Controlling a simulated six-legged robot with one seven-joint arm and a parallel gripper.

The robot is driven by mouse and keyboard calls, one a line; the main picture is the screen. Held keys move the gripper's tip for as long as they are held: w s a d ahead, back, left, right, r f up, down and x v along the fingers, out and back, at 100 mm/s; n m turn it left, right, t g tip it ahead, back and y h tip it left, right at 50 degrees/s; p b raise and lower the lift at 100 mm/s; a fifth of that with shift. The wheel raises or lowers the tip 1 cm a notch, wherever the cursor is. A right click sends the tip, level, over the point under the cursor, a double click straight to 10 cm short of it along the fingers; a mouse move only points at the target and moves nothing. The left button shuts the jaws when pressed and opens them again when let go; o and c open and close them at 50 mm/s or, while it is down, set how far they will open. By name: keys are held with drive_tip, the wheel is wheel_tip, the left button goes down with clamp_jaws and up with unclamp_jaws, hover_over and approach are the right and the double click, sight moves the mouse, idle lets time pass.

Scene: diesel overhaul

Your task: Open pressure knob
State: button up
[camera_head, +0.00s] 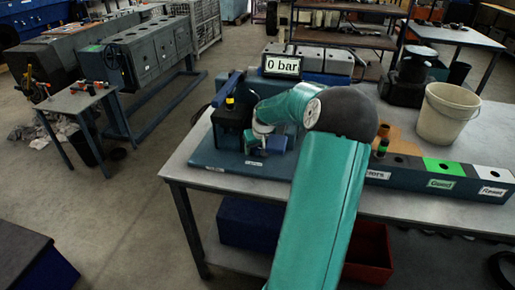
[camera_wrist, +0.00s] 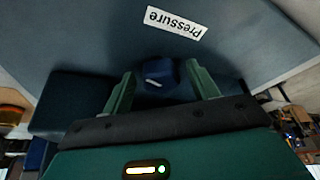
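The dark blue pressure knob (camera_wrist: 158,70) shows in the wrist view below an upside-down "Pressure" label (camera_wrist: 173,22) on a blue-grey panel. My gripper (camera_wrist: 161,86) is open, with one green finger on each side of the knob. There are gaps between the fingers and the knob, so it does not look gripped. In the head view my gripper (camera_head: 262,142) is low over the blue test rig (camera_head: 215,155), and my arm hides the knob there. A display (camera_head: 282,65) behind the rig reads "0 bar".
The rig stands on a grey table (camera_head: 185,168). A red bin (camera_head: 370,255) sits underneath.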

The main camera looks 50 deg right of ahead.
drive_tip(key=shift+m, duration=0.3)
